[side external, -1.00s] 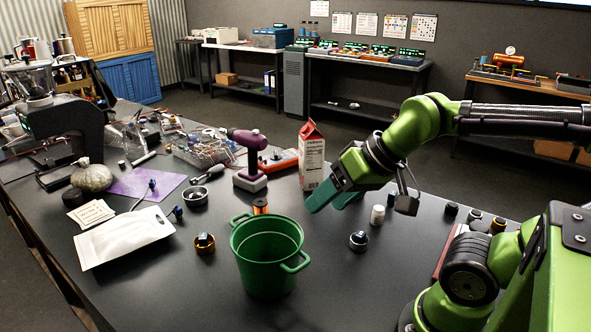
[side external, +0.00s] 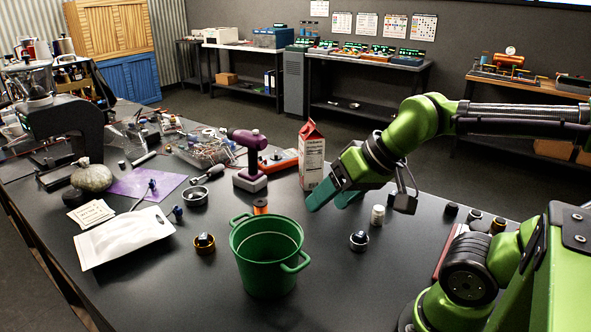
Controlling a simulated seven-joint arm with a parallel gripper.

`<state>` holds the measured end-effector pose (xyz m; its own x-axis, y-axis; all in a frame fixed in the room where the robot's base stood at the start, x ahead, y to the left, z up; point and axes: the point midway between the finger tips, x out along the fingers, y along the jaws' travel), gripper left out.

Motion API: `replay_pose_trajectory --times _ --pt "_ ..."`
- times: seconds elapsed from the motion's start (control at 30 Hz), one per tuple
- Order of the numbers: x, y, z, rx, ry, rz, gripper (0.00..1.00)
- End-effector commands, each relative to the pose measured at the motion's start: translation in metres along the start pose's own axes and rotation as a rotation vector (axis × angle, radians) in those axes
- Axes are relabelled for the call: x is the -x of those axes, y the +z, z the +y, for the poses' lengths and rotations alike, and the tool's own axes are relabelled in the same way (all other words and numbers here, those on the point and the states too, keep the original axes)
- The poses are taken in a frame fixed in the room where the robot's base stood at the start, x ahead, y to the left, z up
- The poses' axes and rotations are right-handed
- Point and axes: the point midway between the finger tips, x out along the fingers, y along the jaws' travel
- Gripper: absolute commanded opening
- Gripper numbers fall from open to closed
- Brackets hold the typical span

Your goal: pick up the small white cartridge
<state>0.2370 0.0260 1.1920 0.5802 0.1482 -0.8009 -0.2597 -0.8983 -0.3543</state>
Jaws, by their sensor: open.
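A small white cartridge (side external: 377,215) stands upright on the dark table, to the right of the green bucket. My gripper (side external: 328,203) has teal fingers and is open and empty. It hangs in the air, tilted down to the left, to the left of the cartridge in the picture and apart from it. The far finger is partly hidden behind the near one.
A green bucket (side external: 267,262) stands in front of my gripper. A milk carton (side external: 312,158) stands just behind it. A small metal cup (side external: 358,240) sits near the cartridge. Several dark cylinders (side external: 475,214) stand at the right. The table front right of the bucket is clear.

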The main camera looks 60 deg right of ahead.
Motion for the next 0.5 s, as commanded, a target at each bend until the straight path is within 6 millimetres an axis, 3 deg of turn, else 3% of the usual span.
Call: replay_pose_trajectory --times 0.17,0.33,0.5 --pt "-0.019 -0.034 0.058 -0.189 0.150 -0.046 0.65" --pt "-0.027 -0.074 0.155 -0.214 0.298 -0.153 0.65" --pt "-0.021 -0.086 0.264 -0.081 0.347 -0.318 0.65"
